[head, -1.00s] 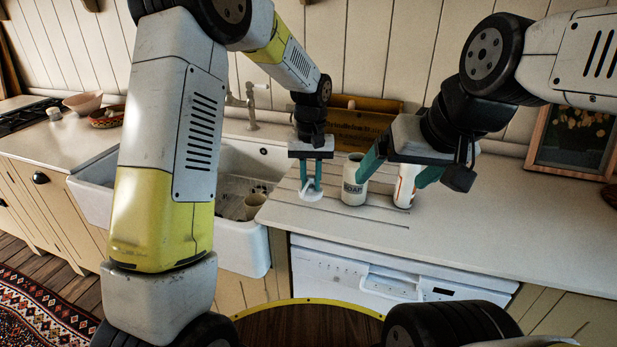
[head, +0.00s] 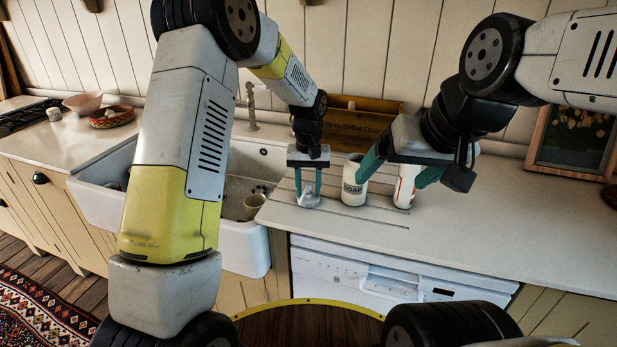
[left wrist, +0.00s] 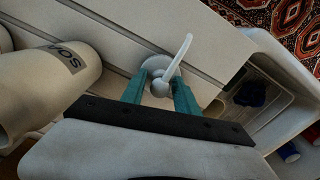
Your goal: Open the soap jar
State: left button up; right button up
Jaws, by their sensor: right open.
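The soap jar (head: 354,180) is a pale cylinder marked SOAP, upright on the counter; its label also shows in the left wrist view (left wrist: 68,62). A white pump-like top (head: 308,201) with a round base, knob and curved spout rests on the counter left of the jar, apart from it; the left wrist view (left wrist: 178,55) shows it closely. My left gripper (head: 308,190) is open, its teal fingers on both sides of the knob with small gaps. My right gripper (head: 403,172) is open, one finger beside the jar. The jar's mouth is not clearly visible.
A white bottle with orange markings (head: 404,188) stands between my right gripper's fingers. A wooden crate (head: 352,130) stands behind. The sink (head: 240,240) with a cup (head: 254,206) is to the left. A framed picture (head: 575,140) stands right; the counter before it is clear.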

pick_arm(q)
jog(key=shift+r, duration=0.1)
notch_tip(320, 180, up, 12)
jog(key=s+a+r+t, duration=0.1)
jog(key=s+a+r, duration=0.4)
jog(key=r, duration=0.2)
jog(key=s+a+r+t+h, duration=0.1)
jog(key=s+a, duration=0.3)
jog(key=s, duration=0.6)
jog(key=s+a+r+t+h, duration=0.1)
jog(key=s+a+t, duration=0.3)
jog(key=s, duration=0.7)
jog(key=shift+s+a+r, duration=0.15)
jog(key=shift+s+a, duration=0.15)
jog(key=shift+a, duration=0.25)
